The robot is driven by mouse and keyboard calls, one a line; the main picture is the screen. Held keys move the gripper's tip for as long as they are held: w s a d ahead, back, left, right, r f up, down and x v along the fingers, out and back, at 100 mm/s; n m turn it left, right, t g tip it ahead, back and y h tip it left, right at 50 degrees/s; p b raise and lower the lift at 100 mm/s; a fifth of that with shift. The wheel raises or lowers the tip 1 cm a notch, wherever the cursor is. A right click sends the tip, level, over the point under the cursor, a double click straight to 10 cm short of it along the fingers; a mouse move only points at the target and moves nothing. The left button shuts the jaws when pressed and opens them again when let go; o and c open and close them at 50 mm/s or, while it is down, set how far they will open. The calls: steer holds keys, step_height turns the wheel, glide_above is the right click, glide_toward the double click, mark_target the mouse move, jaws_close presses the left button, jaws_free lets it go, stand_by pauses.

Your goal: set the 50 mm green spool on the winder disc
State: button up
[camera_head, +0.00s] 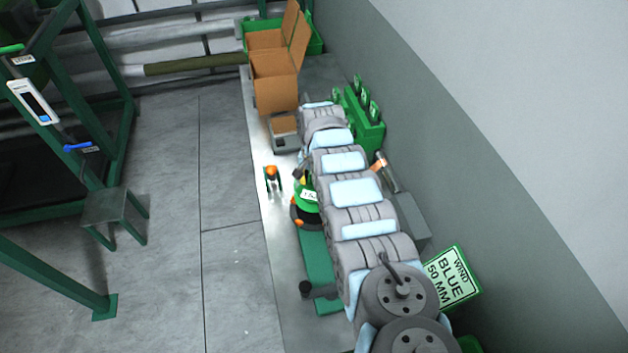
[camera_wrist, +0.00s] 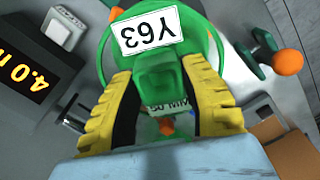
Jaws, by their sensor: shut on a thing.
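The green spool (camera_wrist: 168,60) is between my yellow-padded fingers in the wrist view, with a white "Y63" label and a partly hidden "50 MM" label. My gripper (camera_wrist: 165,100) is shut on its raised green middle. In the head view the spool (camera_head: 311,194) shows just left of my arm, partly covered by it. A dark, orange-edged round part (camera_head: 302,217) shows under the spool; the winder disc itself is mostly hidden. I cannot tell whether the spool touches it.
The winder's green base (camera_head: 317,262) lies on a pale bench (camera_head: 262,150). An orange-knobbed handle (camera_wrist: 288,62) stands close to the spool. A dark "4.0" display (camera_wrist: 35,72) is nearby. A cardboard box (camera_head: 275,92), green rack (camera_head: 364,125) and "WIND BLUE 50 MM" sign (camera_head: 453,278) are around the bench.

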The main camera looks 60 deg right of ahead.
steer(key=shift+f+b, duration=2.2)
steer(key=shift+b, duration=0.25)
steer(key=shift+f+b, duration=0.9)
steer(key=shift+f, duration=0.3)
steer(key=o, duration=1.2)
steer(key=shift+o, duration=0.2)
steer(key=shift+r, duration=6)
